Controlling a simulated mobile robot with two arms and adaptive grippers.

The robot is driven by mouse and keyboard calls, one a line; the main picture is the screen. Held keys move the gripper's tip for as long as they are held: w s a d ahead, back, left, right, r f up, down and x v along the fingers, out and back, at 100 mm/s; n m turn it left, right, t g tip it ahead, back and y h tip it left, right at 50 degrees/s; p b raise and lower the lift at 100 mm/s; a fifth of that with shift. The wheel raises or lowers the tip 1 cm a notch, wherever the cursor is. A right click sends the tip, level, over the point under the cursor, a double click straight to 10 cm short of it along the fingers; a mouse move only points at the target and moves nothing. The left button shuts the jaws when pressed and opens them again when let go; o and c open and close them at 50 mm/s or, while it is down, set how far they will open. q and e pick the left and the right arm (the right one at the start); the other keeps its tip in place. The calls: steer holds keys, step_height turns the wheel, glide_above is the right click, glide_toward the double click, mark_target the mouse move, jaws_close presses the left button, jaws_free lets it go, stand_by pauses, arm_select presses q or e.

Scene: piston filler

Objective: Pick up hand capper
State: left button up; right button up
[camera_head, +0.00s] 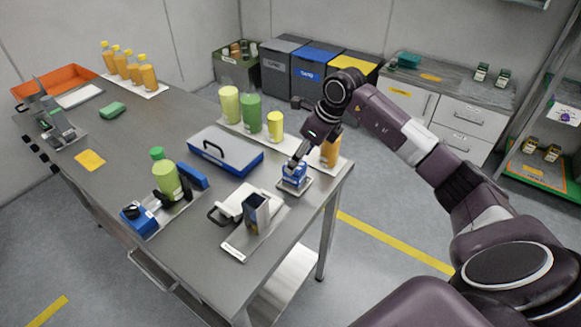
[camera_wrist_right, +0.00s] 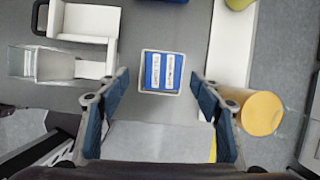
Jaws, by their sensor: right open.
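A small blue block with white labels (camera_head: 293,178), which looks like the hand capper, sits on a small light stand (camera_head: 307,184) near the right edge of the table. In the right wrist view the blue block (camera_wrist_right: 163,72) appears from above, between and just beyond the fingertips. My right gripper (camera_head: 296,161) points down close above it. In the right wrist view the gripper (camera_wrist_right: 158,82) is open, with one blue-padded finger at each side and nothing between them. My left gripper is not in view.
A blue-grey case (camera_head: 224,153) lies to the left.

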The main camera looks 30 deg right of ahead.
steer(key=p+x, duration=0.1)
steer(key=x, duration=0.1)
steer(key=shift+s+f+p, duration=0.1)
steer(key=shift+f+p, duration=0.25)
steer(key=shift+f, duration=0.05)
steer(key=x, duration=0.2)
steer(key=shift+w+d+f+p, duration=0.15)
steer(key=shift+w+f+p, duration=0.05)
steer(key=shift+f+p, duration=0.1)
steer(key=shift+w+f, duration=0.1)
steer(key=shift+f, duration=0.25)
steer(key=c, duration=1)
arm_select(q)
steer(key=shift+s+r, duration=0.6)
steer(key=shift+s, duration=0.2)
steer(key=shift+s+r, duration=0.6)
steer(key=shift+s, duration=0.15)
arm_select(e)
steer(key=c, duration=0.5)
steer(key=shift+w+r, duration=0.1)
